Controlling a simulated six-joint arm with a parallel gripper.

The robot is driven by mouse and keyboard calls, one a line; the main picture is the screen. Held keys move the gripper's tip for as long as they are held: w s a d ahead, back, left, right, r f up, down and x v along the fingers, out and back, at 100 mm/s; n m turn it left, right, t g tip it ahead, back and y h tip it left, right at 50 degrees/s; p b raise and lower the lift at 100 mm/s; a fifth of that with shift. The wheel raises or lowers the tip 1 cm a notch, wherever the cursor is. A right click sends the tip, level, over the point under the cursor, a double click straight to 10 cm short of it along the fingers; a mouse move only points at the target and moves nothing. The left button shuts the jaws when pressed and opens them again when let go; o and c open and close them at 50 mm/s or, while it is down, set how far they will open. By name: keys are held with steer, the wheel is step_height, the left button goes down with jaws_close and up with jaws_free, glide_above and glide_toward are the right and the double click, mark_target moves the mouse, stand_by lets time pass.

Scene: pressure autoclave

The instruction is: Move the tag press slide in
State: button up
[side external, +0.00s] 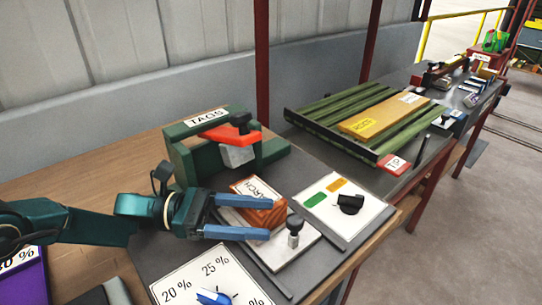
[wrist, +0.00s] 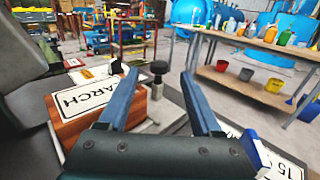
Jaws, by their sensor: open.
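The green tag press (side external: 185,160) labelled TAGS stands at the back, with a red lever (side external: 222,138) and a grey block under it. In front of it, a light grey plate (side external: 275,252), seemingly the slide, carries a wooden block (side external: 262,213) with a label reading "ARCH", its start hidden, and an upright dark-topped knob (side external: 294,228). My gripper (side external: 256,217) is open and empty, one finger over the block. In the wrist view the knob (wrist: 159,70) appears between and beyond the fingertips (wrist: 159,76), apart from both; the block (wrist: 100,108) is left of the left finger.
A white panel (side external: 325,218) with green and orange patches and a black knob lies to the right. A percent dial plate (side external: 190,285) lies at the front. A green ribbed rack (side external: 330,115) with a yellow board stands behind right. The bench's right edge is close.

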steer(key=shift+r, duration=0.1)
step_height(320, 180, up, 19)
steer(key=n+t+y, duration=1.1)
steer(key=n+t, duration=0.2)
steer(key=t, duration=0.3)
glide_above(292, 225)
steer(key=f, duration=0.2)
steer(key=shift+n+t, duration=0.3)
steer(key=f, duration=1.7)
steer(key=shift+s+a, duration=0.2)
steer(key=shift+s, duration=0.15)
steer(key=shift+w+f, duration=0.1)
steer(key=shift+x, duration=2.45)
